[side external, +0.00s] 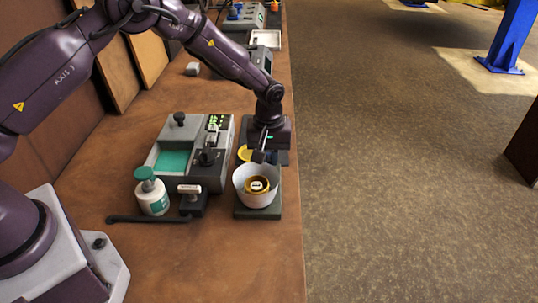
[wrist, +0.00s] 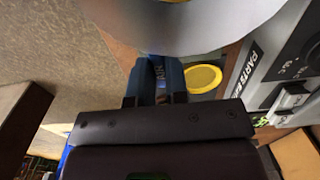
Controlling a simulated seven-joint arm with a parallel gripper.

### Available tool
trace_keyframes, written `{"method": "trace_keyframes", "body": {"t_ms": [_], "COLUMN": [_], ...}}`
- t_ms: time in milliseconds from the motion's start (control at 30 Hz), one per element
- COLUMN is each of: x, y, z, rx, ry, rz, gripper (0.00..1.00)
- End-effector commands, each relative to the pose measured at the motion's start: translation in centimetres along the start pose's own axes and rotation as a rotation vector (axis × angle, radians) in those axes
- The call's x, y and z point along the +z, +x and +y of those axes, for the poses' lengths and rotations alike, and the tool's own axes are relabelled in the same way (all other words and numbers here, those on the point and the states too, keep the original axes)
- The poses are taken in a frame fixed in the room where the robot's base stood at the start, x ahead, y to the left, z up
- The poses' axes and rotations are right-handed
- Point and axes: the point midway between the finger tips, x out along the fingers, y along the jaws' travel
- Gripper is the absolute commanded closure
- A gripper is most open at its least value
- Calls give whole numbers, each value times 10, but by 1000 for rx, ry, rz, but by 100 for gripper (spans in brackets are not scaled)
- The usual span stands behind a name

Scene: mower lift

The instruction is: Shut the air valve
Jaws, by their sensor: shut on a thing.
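A small dark block with a pale bar handle (side external: 190,189) stands at the front of the grey parts machine (side external: 212,176); it may be the air valve, but I cannot read a label on it. My gripper (side external: 260,156) is to the right of it and apart from it, at the far rim of a white bowl (side external: 256,194). In the wrist view my fingers (wrist: 161,64) are shut on the rim of the bowl (wrist: 185,25). A brass-coloured round part (side external: 257,185) lies inside the bowl. The bowl is at a dark pad (side external: 258,213); whether it touches the pad is hidden.
A white bottle with a green cap (side external: 152,196) stands left of the handle. A black bar (side external: 146,219) lies in front of it. A yellow disc (wrist: 202,78) is behind the bowl. The bench edge is close on the right; the front bench (side external: 210,265) is clear.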

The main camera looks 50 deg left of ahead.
Motion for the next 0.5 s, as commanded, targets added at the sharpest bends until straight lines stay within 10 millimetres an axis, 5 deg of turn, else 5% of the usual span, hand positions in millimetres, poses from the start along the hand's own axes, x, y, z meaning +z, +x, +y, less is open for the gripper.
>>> {"method": "trace_keyframes", "body": {"t_ms": [500], "x": [0], "y": [-1], "z": [0], "rx": [0], "ry": [217], "rz": [0], "gripper": [100]}}
